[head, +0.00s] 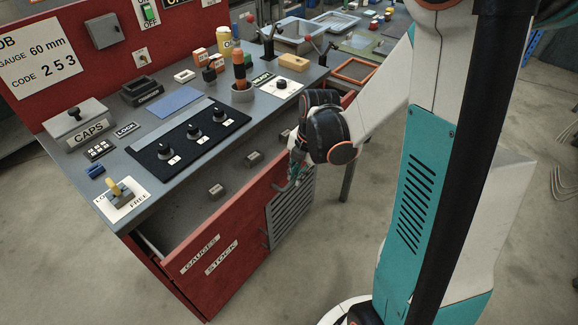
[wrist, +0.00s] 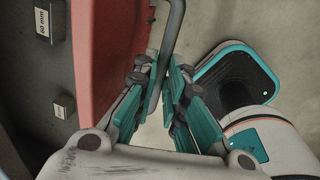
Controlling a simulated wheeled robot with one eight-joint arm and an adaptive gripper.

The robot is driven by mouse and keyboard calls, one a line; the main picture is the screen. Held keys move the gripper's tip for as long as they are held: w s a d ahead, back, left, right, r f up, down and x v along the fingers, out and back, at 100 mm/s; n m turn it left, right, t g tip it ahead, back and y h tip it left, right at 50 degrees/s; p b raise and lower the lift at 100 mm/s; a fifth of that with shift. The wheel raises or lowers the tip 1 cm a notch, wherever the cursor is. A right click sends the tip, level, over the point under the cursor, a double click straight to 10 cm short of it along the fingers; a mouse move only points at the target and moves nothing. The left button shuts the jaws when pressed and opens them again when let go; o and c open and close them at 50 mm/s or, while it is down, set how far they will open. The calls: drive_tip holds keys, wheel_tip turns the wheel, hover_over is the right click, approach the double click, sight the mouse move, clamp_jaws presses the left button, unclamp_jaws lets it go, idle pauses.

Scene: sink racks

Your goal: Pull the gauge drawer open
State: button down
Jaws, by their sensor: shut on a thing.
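The red gauge drawer (head: 236,215), labelled GAUGES, stands pulled out from the grey-topped bench, and its dark inside shows. Several grey gauge blocks (head: 216,190) lie inside it. In the wrist view the drawer's red front (wrist: 108,45) is at the left, and a block tagged 60 mm (wrist: 42,22) shows behind it. My gripper (head: 292,178) is at the right part of the drawer front. In the wrist view my gripper (wrist: 165,82) is shut on the grey bar handle (wrist: 172,35), which passes between its fingers.
A STOCK front (head: 222,262) and a vented panel (head: 290,212) are below the drawer. The bench top (head: 150,122) carries a knob panel, a lever marked LOCK and FREE, a CAPS box and an orange-handled tool. The floor in front of the drawer is clear.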

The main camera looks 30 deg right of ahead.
drive_tip(key=s+d, duration=0.3)
drive_tip(key=s, duration=0.4)
drive_tip(key=shift+s+d, duration=0.2)
drive_tip(key=shift+s, duration=0.05)
drive_tip(key=c, duration=1.7)
unclamp_jaws()
drive_tip(key=shift+o, duration=0.2)
